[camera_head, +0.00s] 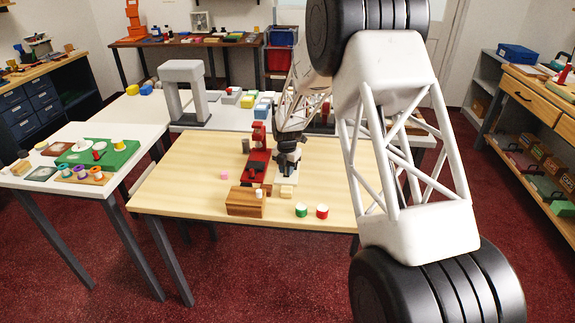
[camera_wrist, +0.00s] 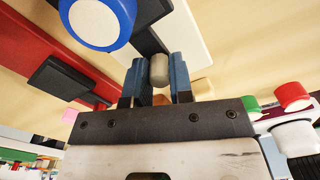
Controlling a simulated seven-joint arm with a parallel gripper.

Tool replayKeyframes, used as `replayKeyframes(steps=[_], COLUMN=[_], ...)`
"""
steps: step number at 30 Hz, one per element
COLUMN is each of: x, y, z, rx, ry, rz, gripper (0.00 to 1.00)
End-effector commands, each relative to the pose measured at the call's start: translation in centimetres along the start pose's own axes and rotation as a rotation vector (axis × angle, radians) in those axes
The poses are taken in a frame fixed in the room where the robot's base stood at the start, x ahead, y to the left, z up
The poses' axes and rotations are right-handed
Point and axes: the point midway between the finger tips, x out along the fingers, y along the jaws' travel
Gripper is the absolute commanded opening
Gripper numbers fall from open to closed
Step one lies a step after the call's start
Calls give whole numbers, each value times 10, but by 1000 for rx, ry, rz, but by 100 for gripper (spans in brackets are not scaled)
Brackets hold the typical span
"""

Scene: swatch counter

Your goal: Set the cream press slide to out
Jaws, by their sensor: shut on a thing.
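The cream press shows in the head view as a pale base (camera_head: 283,181) on the wooden table, largely hidden by my arm. In the wrist view its pale base (camera_wrist: 192,42) runs beside a dark part. My gripper (camera_head: 287,170) is down over this base. In the wrist view, the blue fingers of my gripper (camera_wrist: 160,80) are shut on a small grey rounded knob (camera_wrist: 158,68), which appears to belong to the cream press's slide. I cannot tell how far the slide is set.
A red press (camera_head: 258,157) stands just left; its dark block (camera_wrist: 63,77) shows in the wrist view. A wooden block (camera_head: 246,203) and a small cream block (camera_head: 287,191) lie in front. Green (camera_head: 301,210) and red (camera_head: 322,211) pots stand front right. The table's left part is mostly clear.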

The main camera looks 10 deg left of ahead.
Motion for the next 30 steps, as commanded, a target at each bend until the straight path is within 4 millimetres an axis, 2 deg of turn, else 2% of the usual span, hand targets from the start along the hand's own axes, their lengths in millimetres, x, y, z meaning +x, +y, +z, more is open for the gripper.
replayKeyframes(steps=[7,19,20,24,30], x=[0,0,0,0,0], y=[-9,-12,-12,-12,-12], z=[-23,-29,-29,-28,-28], rx=[0,0,0,0,0], ry=[0,3,3,2,1], rz=[1,-2,-2,-2,-1], gripper=[0,0,24,46,47])
